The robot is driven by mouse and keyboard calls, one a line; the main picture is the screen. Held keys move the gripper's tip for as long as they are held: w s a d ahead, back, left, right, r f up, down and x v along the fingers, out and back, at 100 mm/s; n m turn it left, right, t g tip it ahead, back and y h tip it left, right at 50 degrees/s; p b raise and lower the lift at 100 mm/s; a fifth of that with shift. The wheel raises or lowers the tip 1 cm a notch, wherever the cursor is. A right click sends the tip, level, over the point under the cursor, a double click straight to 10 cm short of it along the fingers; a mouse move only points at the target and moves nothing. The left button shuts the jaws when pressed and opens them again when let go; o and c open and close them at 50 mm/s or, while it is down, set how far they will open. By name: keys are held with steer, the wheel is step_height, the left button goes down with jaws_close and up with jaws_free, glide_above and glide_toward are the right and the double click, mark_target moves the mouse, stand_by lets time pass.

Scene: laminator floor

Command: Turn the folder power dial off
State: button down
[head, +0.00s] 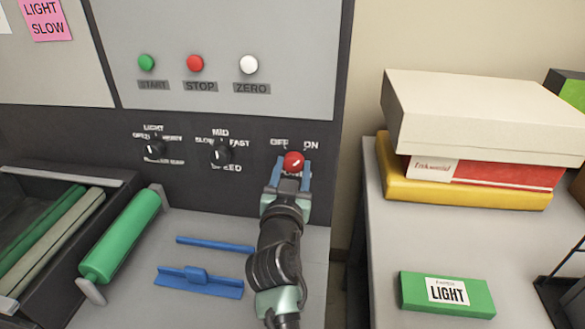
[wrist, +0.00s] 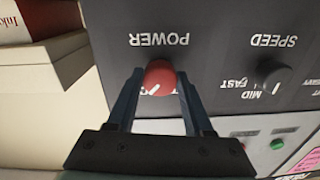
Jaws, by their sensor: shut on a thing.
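The red power dial (head: 293,161) is on the dark panel strip, with OFF printed at its upper left and ON at its upper right. My gripper (head: 291,175) reaches up to it from below, its blue fingers shut on the dial's two sides. The wrist view, upside down, shows the dial (wrist: 159,78) between my fingertips (wrist: 158,88), under the inverted word POWER. Its white pointer mark slants to the lower left there, which matches the ON side. The OFF and ON labels are mostly hidden in the wrist view.
The black speed dial (head: 221,152) and another black dial (head: 154,149) sit to the left. Green, red and white buttons (head: 195,63) are above. A green roller (head: 120,237) and blue parts (head: 199,281) lie below. Boxes (head: 480,115) stand on the right table.

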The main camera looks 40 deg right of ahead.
steer(key=n+p, duration=0.1)
steer(key=n, duration=0.3)
steer(key=shift+r+n, duration=0.1)
steer(key=shift+n, duration=0.3)
steer(key=n+p, duration=0.1)
steer(key=n, duration=0.3)
steer(key=shift+p, duration=0.35)
steer(key=n+p, duration=0.1)
steer(key=n, duration=0.3)
steer(key=shift+n+g+p, duration=0.3)
steer(key=shift+n+p, duration=0.6)
steer(key=shift+n, duration=1.1)
steer(key=shift+c, duration=1.4)
jaws_free()
